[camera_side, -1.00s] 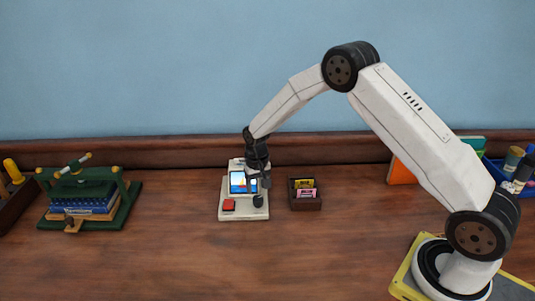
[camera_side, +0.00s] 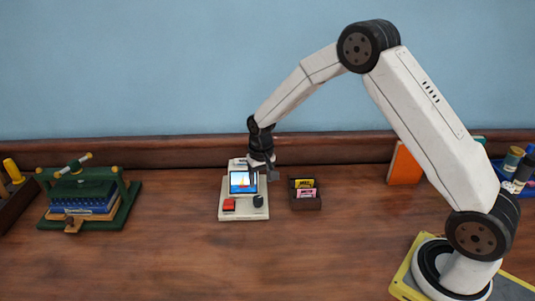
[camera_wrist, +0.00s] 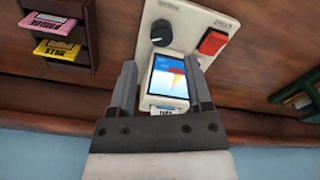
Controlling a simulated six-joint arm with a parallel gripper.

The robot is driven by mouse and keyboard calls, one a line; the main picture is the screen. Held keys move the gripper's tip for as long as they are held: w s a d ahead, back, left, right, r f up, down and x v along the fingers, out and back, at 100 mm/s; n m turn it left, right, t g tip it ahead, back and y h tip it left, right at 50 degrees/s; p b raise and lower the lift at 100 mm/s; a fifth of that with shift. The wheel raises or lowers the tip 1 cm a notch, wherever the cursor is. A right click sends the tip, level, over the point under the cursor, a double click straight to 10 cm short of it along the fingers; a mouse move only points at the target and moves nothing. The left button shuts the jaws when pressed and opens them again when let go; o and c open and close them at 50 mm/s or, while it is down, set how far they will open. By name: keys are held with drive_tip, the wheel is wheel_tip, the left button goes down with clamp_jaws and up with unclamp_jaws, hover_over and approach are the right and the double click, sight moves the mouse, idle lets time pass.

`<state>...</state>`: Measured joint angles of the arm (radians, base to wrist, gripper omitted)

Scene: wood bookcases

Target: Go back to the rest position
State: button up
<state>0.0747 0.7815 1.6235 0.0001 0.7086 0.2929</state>
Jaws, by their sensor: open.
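My gripper (camera_side: 267,173) is above the back part of a small white console in the side view. In the wrist view my gripper (camera_wrist: 160,80) shows two grey fingers spread apart with nothing held between them. The console (camera_side: 230,212) has a lit screen (camera_side: 243,182) with a colourful picture, a red button (camera_side: 229,205) and a black knob (camera_side: 258,201). The screen also shows in the wrist view (camera_wrist: 170,77), between the fingers. A small labelled piece (camera_wrist: 162,110) sits at the console's edge beside the screen.
A dark wooden holder (camera_side: 305,203) with yellow and pink cartridges stands right of the console. A green press with books (camera_side: 85,205) stands at the left. An orange book (camera_side: 404,166) and a blue bin of jars (camera_side: 503,178) are at the right. The front table is clear.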

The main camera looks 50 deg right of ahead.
drive_tip(key=s+a+r+n+t, duration=0.1)
drive_tip(key=s+r, duration=0.3)
drive_tip(key=s, duration=0.7)
drive_tip(key=s+a+r+n+t, duration=0.1)
drive_tip(key=s+a+r+n, duration=0.1)
drive_tip(key=s, duration=0.8)
wheel_tip(320, 180, up, 2)
drive_tip(key=shift+s+a+n, duration=0.35)
drive_tip(key=shift+s+n, duration=0.05)
drive_tip(key=shift+n, duration=0.2)
drive_tip(key=shift+o, duration=1.4)
drive_tip(key=shift+w, duration=0.1)
drive_tip(key=m+g, duration=0.1)
drive_tip(key=g, duration=0.1)
hover_over(258, 198)
drive_tip(key=f, duration=0.9)
drive_tip(key=shift+s+a+f, duration=0.1)
drive_tip(key=shift+s+f, duration=0.2)
drive_tip(key=shift+s, duration=0.1)
drive_tip(key=shift+w+f, duration=0.4)
